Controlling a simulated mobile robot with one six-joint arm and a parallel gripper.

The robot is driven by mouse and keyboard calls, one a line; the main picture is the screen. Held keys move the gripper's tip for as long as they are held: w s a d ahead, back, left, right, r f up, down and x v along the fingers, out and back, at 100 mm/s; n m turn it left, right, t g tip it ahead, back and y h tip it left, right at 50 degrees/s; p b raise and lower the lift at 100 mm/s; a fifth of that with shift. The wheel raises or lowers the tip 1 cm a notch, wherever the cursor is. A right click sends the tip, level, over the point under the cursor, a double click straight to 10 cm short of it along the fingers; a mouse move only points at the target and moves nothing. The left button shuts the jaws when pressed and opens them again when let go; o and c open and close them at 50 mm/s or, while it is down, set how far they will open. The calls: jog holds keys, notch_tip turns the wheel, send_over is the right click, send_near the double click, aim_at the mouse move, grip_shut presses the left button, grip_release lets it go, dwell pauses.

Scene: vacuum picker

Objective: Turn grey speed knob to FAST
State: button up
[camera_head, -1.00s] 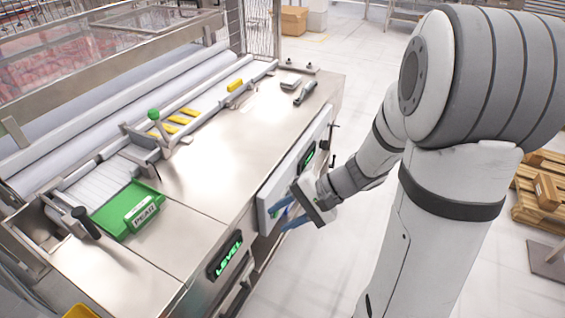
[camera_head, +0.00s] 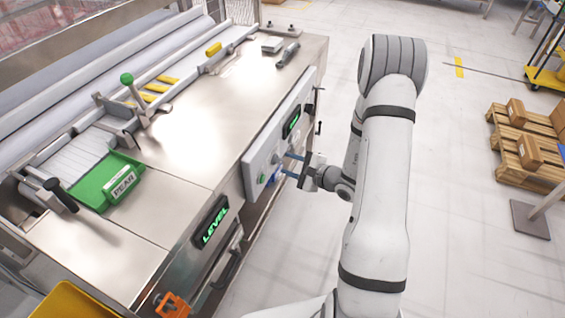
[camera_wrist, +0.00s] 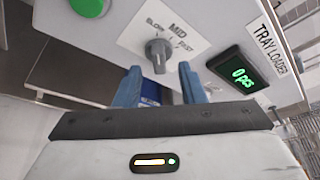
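The grey speed knob (camera_wrist: 158,55) is on the front panel in the wrist view, with a white label (camera_wrist: 165,30) reading SLOW, MID and FAST around it. Its grip bar stands nearly upright in the picture, in line with MID; I see no clear pointer mark. My gripper (camera_wrist: 160,69) is open, with its two blue fingers apart and nothing between them. The knob shows beyond the fingertips, between them and apart from them. In the head view my gripper (camera_head: 287,165) faces the panel (camera_head: 255,158) closely; the knob is too small to make out there.
A green button (camera_wrist: 87,6) is left of the knob; a lit "0 pcs" display (camera_wrist: 238,75) and TRAY LOADER label (camera_wrist: 272,33) are right. In the head view, a LEVEL display (camera_head: 212,222) and green PEAR tray (camera_head: 106,182) are left.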

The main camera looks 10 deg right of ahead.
aim_at(278, 160)
jog(key=shift+x, duration=1.4)
jog(key=shift+c, duration=0.5)
